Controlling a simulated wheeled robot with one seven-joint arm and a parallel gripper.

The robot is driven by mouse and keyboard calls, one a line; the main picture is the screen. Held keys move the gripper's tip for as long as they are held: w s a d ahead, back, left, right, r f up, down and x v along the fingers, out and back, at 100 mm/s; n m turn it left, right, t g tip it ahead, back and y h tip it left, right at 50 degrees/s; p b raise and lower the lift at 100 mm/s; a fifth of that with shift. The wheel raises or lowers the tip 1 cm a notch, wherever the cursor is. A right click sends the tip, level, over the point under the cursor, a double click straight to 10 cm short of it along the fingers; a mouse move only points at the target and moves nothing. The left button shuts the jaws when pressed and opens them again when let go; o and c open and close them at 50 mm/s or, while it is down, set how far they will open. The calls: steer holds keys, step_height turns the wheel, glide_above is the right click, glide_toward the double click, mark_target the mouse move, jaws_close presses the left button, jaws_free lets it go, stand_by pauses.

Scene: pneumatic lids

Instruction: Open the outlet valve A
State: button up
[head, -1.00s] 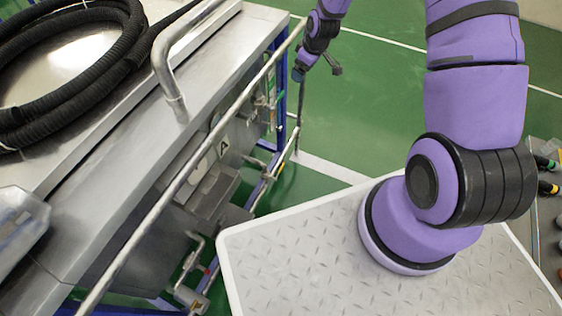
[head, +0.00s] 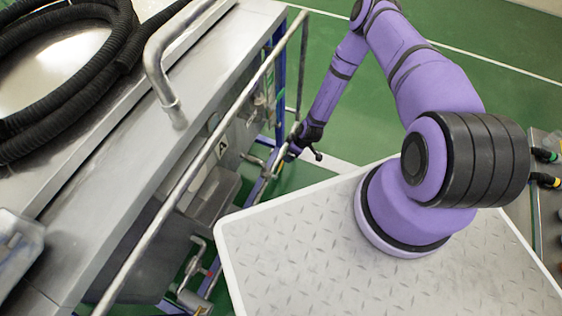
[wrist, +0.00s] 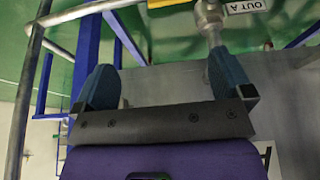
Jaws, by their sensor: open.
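The outlet valve shows in the wrist view as a metal fitting (wrist: 209,18) on a pipe, beside a yellow-edged label reading "OUT A" (wrist: 246,6). My gripper (wrist: 160,62) is open, with its two blue fingers spread and nothing held between them. The valve fitting is at the top of that view, just beyond the right finger; I cannot tell whether they touch. In the head view my gripper (head: 291,153) is low beside the pipework at the machine's side, and the valve cannot be made out there.
A steel machine carries a tank marked "A" (head: 221,148). A long metal rail (head: 205,155) runs along its side, left of my arm. Blue frame posts (head: 279,100) stand close by. A black hose (head: 115,55) lies on top.

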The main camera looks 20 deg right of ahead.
mark_target(282, 165)
steer(key=x, duration=0.4)
steer(key=s+x, duration=0.1)
steer(key=x, duration=0.3)
steer(key=s+x, duration=0.1)
steer(key=x, duration=0.4)
steer(key=shift+a+f, duration=0.2)
steer(key=shift+f, duration=0.05)
steer(key=c, duration=1.3)
